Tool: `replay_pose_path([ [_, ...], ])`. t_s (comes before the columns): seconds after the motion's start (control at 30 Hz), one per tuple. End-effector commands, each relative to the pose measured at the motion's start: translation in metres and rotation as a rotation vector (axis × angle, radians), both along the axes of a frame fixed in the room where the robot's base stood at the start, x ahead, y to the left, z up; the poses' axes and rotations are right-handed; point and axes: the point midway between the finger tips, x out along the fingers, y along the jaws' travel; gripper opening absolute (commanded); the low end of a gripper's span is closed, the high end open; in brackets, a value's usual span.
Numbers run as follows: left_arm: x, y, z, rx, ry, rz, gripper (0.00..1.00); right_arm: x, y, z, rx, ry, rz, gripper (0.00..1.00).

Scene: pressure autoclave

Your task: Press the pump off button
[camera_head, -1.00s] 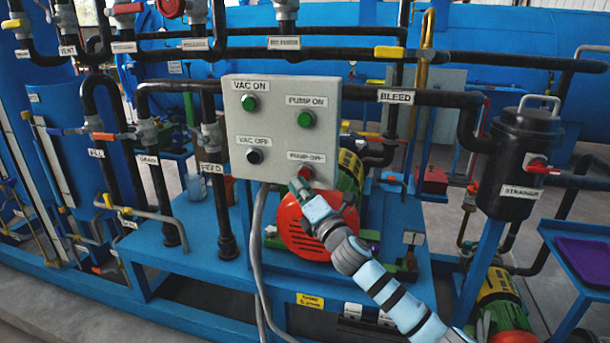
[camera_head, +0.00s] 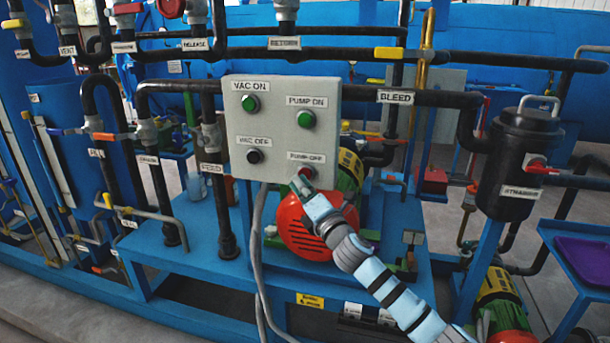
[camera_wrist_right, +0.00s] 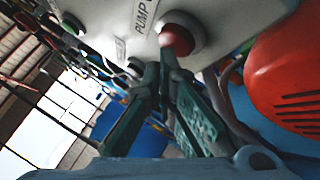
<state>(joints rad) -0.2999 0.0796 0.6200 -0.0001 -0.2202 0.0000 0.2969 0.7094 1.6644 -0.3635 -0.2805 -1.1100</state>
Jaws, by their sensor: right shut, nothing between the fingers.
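The pump off button (camera_head: 308,171) is a red button at the lower right of the grey control box (camera_head: 282,133), under the "PUMP OFF" label. My right gripper (camera_head: 297,182) is shut and empty, with its fingertips at the lower left of this button. In the right wrist view, the red button (camera_wrist_right: 177,40) sits in a pale ring just beyond the tips of the shut fingers (camera_wrist_right: 165,55). The tips overlap the button's lower edge there; I cannot tell whether they touch it or press it. My left gripper is not in view.
The green pump on button (camera_head: 306,119) is above, the green vac on button (camera_head: 250,103) is upper left, and the black vac off button (camera_head: 255,156) is left. A red motor cover (camera_head: 300,228) is behind and below my right gripper. Grey cables hang below the box.

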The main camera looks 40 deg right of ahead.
Motion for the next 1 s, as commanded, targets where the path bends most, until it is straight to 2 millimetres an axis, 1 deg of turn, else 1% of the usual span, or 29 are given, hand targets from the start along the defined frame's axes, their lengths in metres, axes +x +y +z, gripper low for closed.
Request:
replay_pose_path([
  [0.67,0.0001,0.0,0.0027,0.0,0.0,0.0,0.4,0.0048,-0.0069,0.0007,0.0,-0.001,-0.001,0.0],
  [1.0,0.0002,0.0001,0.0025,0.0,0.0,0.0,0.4,0.0043,-0.0065,0.0002,0.0,-0.001,-0.001,0.0],
])
